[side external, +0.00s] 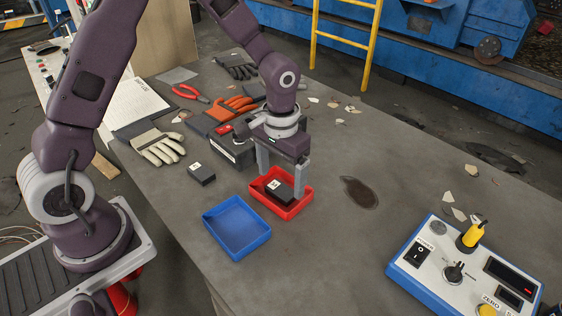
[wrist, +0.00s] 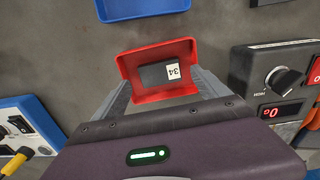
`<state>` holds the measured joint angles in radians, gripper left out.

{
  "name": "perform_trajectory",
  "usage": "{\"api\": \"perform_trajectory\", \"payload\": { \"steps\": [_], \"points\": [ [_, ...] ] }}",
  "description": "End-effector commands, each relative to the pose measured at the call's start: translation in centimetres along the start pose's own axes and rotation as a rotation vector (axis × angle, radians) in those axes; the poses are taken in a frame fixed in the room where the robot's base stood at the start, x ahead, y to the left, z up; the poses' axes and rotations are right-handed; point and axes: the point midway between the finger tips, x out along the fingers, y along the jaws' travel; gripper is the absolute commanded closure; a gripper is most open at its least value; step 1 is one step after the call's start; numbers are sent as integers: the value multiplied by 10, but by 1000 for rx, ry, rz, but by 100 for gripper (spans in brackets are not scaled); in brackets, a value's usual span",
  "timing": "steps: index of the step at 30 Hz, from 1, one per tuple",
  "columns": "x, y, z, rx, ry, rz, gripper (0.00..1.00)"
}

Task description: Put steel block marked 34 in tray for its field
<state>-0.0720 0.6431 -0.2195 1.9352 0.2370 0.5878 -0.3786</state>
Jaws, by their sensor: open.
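The dark steel block marked 34 (wrist: 158,76) lies inside the red tray (wrist: 165,97). In the side external view, the block (side external: 277,190) also shows in the red tray (side external: 290,212), between my fingers. My gripper (side external: 281,184) is open, with its fingers on either side of the block and down at the tray. Whether the fingertips touch the tray is hard to tell. The blue tray (side external: 237,228) is empty in the side external view, just left of the red one; its edge shows at the top of the wrist view (wrist: 145,8).
Another dark block with a white label (side external: 201,174) lies on the bench (side external: 330,240). A dark box with a knob and display (wrist: 275,80) stands close behind my gripper. Gloves (side external: 158,146) and red pliers (side external: 189,92) lie farther back. A blue-and-white control box (side external: 465,275) is at right.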

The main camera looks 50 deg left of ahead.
Motion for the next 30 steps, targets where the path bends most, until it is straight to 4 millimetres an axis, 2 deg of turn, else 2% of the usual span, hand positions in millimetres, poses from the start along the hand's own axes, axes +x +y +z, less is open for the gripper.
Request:
{"api": "perform_trajectory", "payload": {
  "steps": [3, 9, 12, 18, 20, 23, 24, 27, 30],
  "points": [
    [-35, 0, -1, 0, 8, 0, 15],
    [-79, 0, -1, 0, 5, 0, 15],
    [-89, 0, 0, 0, 3, 0, 15],
    [-95, 0, 1, 2, 5, -1, 15],
    [-106, -3, 7, 7, 26, -7, 15],
    [-144, -12, 34, 23, 104, -28, 15],
    [-162, -18, 51, 29, 146, -35, 15],
    [-197, -30, 102, 42, 254, -42, 15],
    [-213, -39, 151, 53, 357, -28, 15]
  ]
}}
